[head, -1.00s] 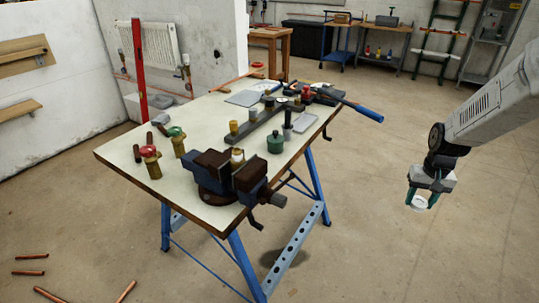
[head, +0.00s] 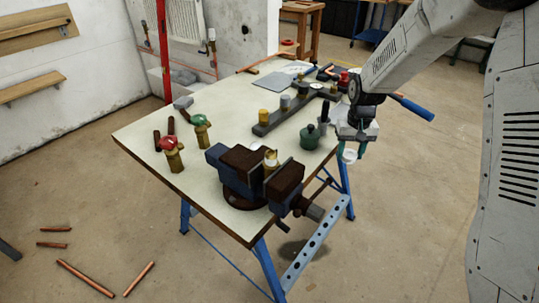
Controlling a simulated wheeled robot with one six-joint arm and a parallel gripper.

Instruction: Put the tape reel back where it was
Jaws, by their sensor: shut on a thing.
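No marked spot for the reel can be made out on the bench.
A blue and brown vise (head: 240,175) sits at the bench's front edge. A green lidded pot (head: 310,137) and a dark rail (head: 270,123) with several fittings stand near the gripper. Two brass valves (head: 173,160) stand at the left. Copper pipes (head: 84,278) lie on the floor.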

